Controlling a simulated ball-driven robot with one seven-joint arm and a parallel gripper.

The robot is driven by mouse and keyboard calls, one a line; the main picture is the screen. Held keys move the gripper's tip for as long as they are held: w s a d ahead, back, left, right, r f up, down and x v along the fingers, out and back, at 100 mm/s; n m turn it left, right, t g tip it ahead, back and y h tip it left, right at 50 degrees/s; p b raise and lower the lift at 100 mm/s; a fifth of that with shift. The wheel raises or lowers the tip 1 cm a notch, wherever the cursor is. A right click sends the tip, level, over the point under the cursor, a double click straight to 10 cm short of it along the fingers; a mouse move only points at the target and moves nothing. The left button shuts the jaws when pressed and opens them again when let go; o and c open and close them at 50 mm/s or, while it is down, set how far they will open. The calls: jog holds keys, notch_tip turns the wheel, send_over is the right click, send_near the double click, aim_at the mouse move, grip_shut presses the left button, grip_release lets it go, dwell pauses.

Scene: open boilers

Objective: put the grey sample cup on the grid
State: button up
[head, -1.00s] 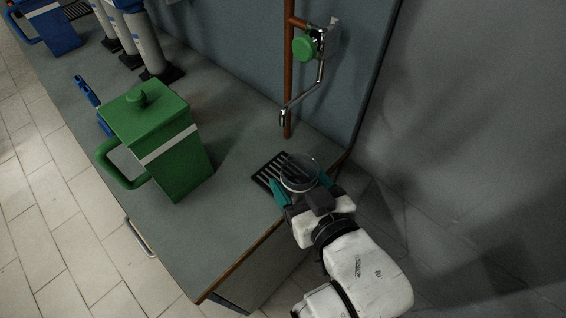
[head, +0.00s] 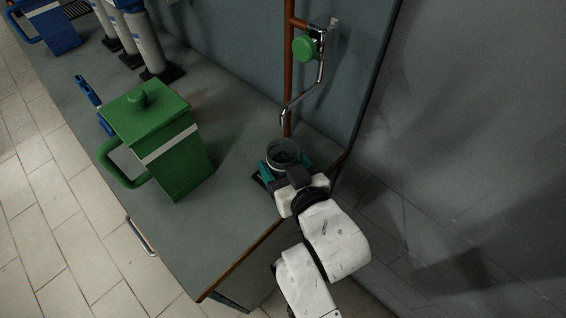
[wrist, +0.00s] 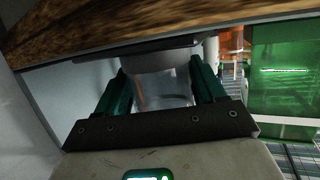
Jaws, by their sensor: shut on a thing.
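The grey sample cup (head: 283,147) is round and open at the top, and looks upright in the head view. My gripper (head: 285,165) is shut on it, with a teal finger on each side. In the wrist view the cup (wrist: 165,88) shows pale between the two teal fingers of my gripper (wrist: 162,92). The black slatted grid (head: 259,182) lies below the tap on the counter and is mostly hidden by the cup and gripper. The cup is over or at the grid; I cannot tell if it touches.
A copper pipe with a green-knobbed tap (head: 304,48) and a bent spout stands just behind the cup. A large green canister (head: 160,140) with a handle stands to the left on the grey counter (head: 215,235). A wall closes off the right.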

jog(key=shift+f, duration=0.15)
jog(key=o, duration=1)
jog(key=shift+r, duration=0.2)
jog(key=v, duration=1.2)
jog(key=shift+f, duration=0.1)
